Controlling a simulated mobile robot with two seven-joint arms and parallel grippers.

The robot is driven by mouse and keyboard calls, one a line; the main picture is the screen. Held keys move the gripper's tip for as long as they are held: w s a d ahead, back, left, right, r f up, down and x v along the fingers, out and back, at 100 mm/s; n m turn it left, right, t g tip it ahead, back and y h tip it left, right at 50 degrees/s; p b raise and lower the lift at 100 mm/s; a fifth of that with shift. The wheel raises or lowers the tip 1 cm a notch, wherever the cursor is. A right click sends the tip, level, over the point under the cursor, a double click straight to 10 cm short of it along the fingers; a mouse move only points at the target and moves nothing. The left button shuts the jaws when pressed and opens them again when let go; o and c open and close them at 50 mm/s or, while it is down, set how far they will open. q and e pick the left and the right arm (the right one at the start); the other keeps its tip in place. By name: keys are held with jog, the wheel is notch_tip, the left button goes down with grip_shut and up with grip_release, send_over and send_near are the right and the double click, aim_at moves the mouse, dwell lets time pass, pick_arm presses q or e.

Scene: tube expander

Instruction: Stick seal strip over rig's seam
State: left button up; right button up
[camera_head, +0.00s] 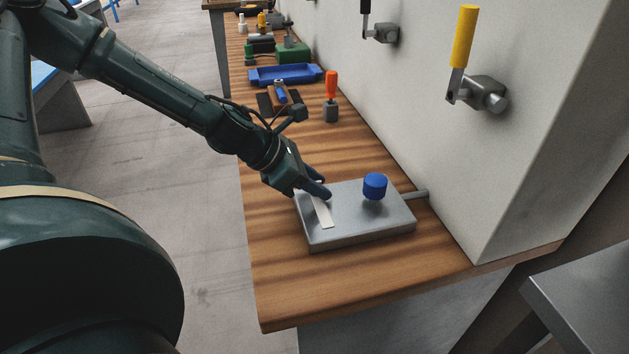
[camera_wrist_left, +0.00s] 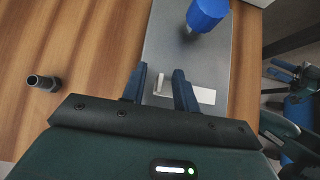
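The rig (camera_head: 375,228) is a grey metal block on the wooden bench with a blue knob (camera_head: 375,186) on top. The white seal strip (camera_head: 324,214) lies along the rig's top face. It also shows in the left wrist view (camera_wrist_left: 205,96), with a short raised white piece at its left end between my fingers. My left gripper (camera_head: 322,192) is low over the rig at the strip's far end. In the left wrist view its two dark blue fingers (camera_wrist_left: 160,72) stand apart, with gaps beside the white piece. I cannot make out the seam.
A grey wall panel with a yellow-handled lever (camera_head: 465,38) rises right of the bench. An orange-handled tool (camera_head: 331,88), a blue tray (camera_head: 285,75) and other items stand farther back. The bench (camera_head: 290,290) in front of the rig is clear.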

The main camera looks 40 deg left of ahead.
pick_arm(q)
jog(key=shift+r, duration=0.15)
jog(key=p+v, duration=0.3)
jog(key=v, duration=1)
jog(key=shift+s, duration=0.15)
dwell(0.3)
